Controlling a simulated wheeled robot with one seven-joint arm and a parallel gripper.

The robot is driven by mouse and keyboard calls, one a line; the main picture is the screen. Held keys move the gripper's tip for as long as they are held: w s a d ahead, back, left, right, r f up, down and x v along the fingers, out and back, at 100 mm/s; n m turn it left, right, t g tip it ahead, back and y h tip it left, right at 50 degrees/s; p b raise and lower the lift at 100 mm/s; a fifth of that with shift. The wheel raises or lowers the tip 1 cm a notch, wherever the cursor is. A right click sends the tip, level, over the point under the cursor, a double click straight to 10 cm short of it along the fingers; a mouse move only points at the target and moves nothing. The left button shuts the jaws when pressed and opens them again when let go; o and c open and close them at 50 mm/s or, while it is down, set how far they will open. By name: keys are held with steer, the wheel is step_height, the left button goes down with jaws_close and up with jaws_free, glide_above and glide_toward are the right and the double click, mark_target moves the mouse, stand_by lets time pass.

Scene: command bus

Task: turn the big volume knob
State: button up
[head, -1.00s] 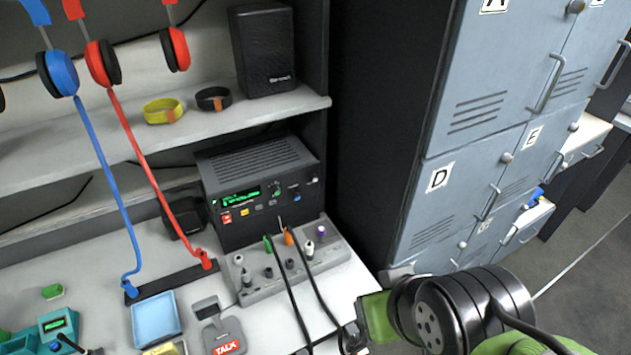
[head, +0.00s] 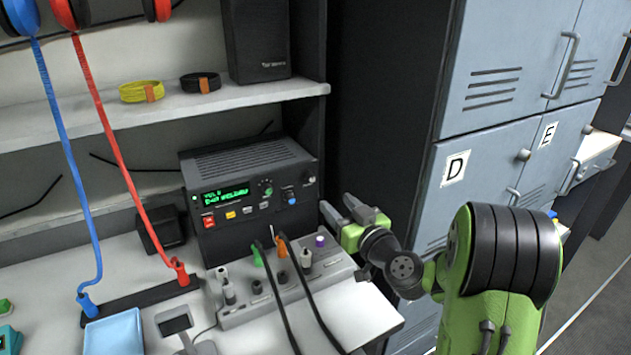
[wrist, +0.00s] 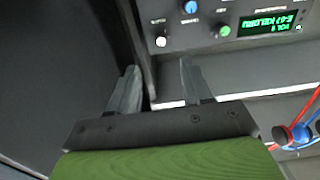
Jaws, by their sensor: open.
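The black radio unit (head: 250,190) stands at the back of the bench under the shelf, with a lit green display. I cannot read which is the volume knob. My gripper (head: 342,207) is open and empty, just right of the radio and apart from it. In the wrist view, the green knob (wrist: 225,30), blue knob (wrist: 190,7) and a white-topped control (wrist: 161,41) show beyond the open fingers (wrist: 160,68).
A grey switch panel (head: 280,285) with several knobs and plugged cables lies before the radio. Grey lockers (head: 480,170) stand at the right. A shelf (head: 230,100) with wristbands and a speaker (head: 259,40) is above. Red and blue cords hang at the left.

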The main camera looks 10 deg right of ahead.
mark_target(312, 180)
steer(key=p+x, duration=0.3)
steer(key=x, duration=0.8)
steer(key=shift+p, duration=0.4)
steer(key=shift+s, duration=0.1)
jaws_close()
steer(key=shift+m, duration=0.4)
steer(key=m+b, duration=0.2)
steer(key=m, duration=0.1)
steer(key=shift+m, duration=0.3)
steer(key=m, duration=0.5)
steer(key=shift+a, duration=0.1)
jaws_free()
